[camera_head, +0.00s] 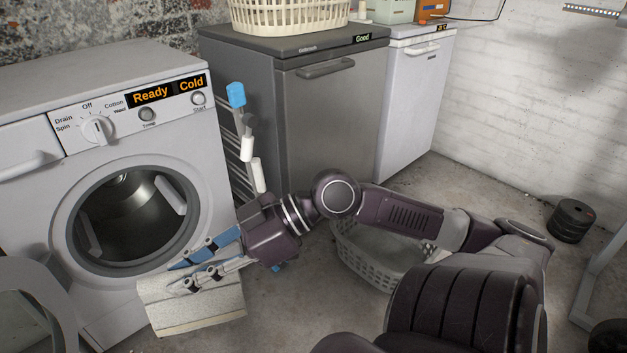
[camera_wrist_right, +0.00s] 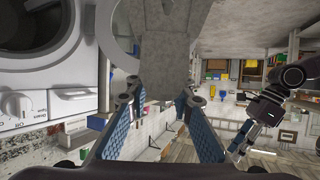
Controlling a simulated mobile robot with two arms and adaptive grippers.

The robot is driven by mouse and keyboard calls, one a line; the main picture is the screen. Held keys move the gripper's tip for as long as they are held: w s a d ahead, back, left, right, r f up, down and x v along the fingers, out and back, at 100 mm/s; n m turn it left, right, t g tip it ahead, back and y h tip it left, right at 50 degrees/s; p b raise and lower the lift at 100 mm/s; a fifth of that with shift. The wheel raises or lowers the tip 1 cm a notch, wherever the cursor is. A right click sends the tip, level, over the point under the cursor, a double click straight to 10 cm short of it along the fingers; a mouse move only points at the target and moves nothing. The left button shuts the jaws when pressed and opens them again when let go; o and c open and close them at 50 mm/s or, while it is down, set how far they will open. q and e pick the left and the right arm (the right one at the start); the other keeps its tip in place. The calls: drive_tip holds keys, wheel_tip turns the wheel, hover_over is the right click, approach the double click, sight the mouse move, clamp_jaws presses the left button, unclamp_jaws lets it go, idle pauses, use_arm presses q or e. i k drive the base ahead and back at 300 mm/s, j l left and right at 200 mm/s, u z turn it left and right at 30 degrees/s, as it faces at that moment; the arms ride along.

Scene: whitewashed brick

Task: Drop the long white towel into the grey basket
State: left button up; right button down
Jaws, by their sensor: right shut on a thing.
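The long white towel (camera_head: 195,307) hangs from my right gripper (camera_head: 183,277), in front of the washing machine. My right gripper is shut on its upper edge. In the right wrist view the towel (camera_wrist_right: 165,45) extends away from between the fingers (camera_wrist_right: 160,105). The grey basket (camera_head: 372,262) stands on the floor to the right of the gripper, well apart from the towel. My right arm hides part of its rim. My left gripper (camera_wrist_right: 242,143) shows small at the right of the right wrist view; its jaw opening is unclear.
The washing machine (camera_head: 130,215) has its round door (camera_head: 35,300) swung open at the left. A dark grey fridge (camera_head: 330,120) and a white one (camera_head: 415,100) stand behind. A cream basket (camera_head: 290,17) sits on top. Black weight plates (camera_head: 570,220) lie at the right.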

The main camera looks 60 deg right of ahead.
sight(382, 249)
drive_tip(key=l+z, duration=0.2)
drive_tip(key=l, duration=0.3)
drive_tip(key=l+z, duration=0.2)
drive_tip(key=l, duration=0.3)
drive_tip(key=i+l+z, duration=0.1)
drive_tip(key=l+z, duration=0.15)
drive_tip(key=l, duration=0.25)
drive_tip(key=i+l+z, duration=0.2)
drive_tip(key=l, duration=0.3)
drive_tip(key=l+z, duration=0.2)
drive_tip(key=l, duration=0.3)
drive_tip(key=i, duration=0.05)
